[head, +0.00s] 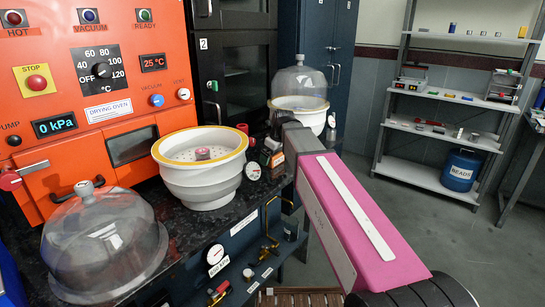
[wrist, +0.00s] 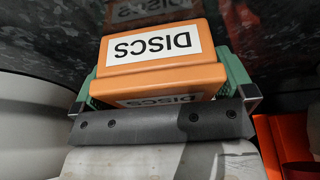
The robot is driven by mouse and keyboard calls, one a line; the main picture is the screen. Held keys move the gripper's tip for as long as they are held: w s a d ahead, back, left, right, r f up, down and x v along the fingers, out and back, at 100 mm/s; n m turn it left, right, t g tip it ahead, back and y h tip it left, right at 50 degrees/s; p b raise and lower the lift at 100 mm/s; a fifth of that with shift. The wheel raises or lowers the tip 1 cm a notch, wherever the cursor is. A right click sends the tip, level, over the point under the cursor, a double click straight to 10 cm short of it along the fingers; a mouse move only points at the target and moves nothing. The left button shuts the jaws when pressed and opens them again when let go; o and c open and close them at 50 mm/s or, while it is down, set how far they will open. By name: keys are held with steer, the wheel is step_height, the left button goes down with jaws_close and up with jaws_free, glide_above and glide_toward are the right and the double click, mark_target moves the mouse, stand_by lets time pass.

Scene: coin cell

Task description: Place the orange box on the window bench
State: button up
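The orange box (wrist: 152,58), labelled "DISCS", fills the middle of the wrist view, its lettering upside down. The green fingers of my gripper (wrist: 160,90) stand against its left and right sides, with no clear gap, so my gripper looks shut on it. Dark speckled countertop lies behind the box; whether the box touches it cannot be told. In the head view, my pink and grey arm reaches to the black counter (head: 185,240), and only a small part of the box (head: 271,144) shows by my gripper. I cannot make out a window bench.
A white vessel with a yellow rim (head: 203,190) stands left of my gripper, close by. A clear dome (head: 100,240) sits at the front left. Another domed vessel (head: 300,95) stands behind. The orange drying oven (head: 100,80) backs the counter. Open floor lies right, before shelves (head: 435,125).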

steer(key=shift+r, duration=0.1)
steer(key=v, duration=1.2)
steer(key=shift+s+d, duration=0.1)
steer(key=shift+s, duration=0.05)
